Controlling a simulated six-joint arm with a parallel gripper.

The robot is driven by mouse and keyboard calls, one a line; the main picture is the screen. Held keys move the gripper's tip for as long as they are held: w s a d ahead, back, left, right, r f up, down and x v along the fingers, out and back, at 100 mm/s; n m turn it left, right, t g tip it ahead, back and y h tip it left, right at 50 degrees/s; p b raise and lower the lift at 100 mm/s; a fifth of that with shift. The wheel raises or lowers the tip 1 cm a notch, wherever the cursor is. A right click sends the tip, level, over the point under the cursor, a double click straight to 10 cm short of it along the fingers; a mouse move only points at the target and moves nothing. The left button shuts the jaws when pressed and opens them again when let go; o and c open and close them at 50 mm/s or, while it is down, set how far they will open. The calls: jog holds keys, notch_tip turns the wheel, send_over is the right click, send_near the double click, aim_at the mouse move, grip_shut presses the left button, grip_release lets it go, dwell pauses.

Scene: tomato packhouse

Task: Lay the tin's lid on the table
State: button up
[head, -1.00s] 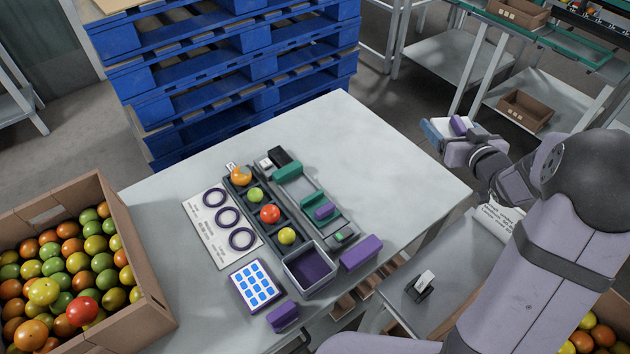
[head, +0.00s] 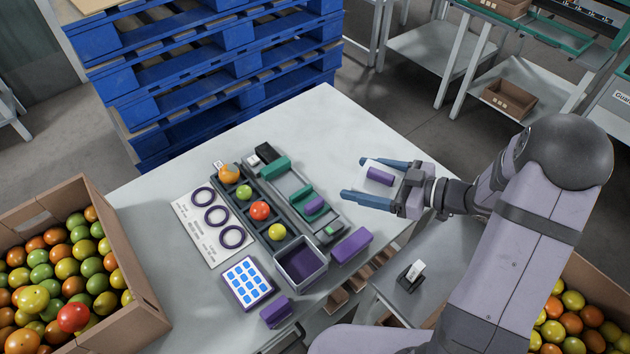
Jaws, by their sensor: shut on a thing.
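The tin (head: 318,279) is an open, pale-rimmed square box with a purple inside, near the table's front edge. Its lid (head: 369,184) is a flat whitish plate with a purple grip block on top. My gripper (head: 364,178) is shut on the lid, with one blue finger along each of two opposite sides. It is over the right part of the table (head: 330,125), to the right of and farther back than the tin. The lid looks about level. I cannot tell whether it touches the table or hangs just above it.
A dark tray (head: 262,228) with several tomatoes, a green-and-grey rail fixture (head: 300,190), a card with purple rings (head: 211,238), a blue-buttoned pad (head: 249,283) and purple blocks (head: 352,245) stand left and front. The table's back and right are clear around my gripper.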

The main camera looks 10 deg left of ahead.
jog(key=shift+f, duration=4.9)
jog(key=shift+f, duration=0.4)
jog(key=shift+f+b, duration=0.2)
jog(key=shift+b, duration=0.15)
jog(key=o, duration=1)
jog(key=shift+o, duration=0.2)
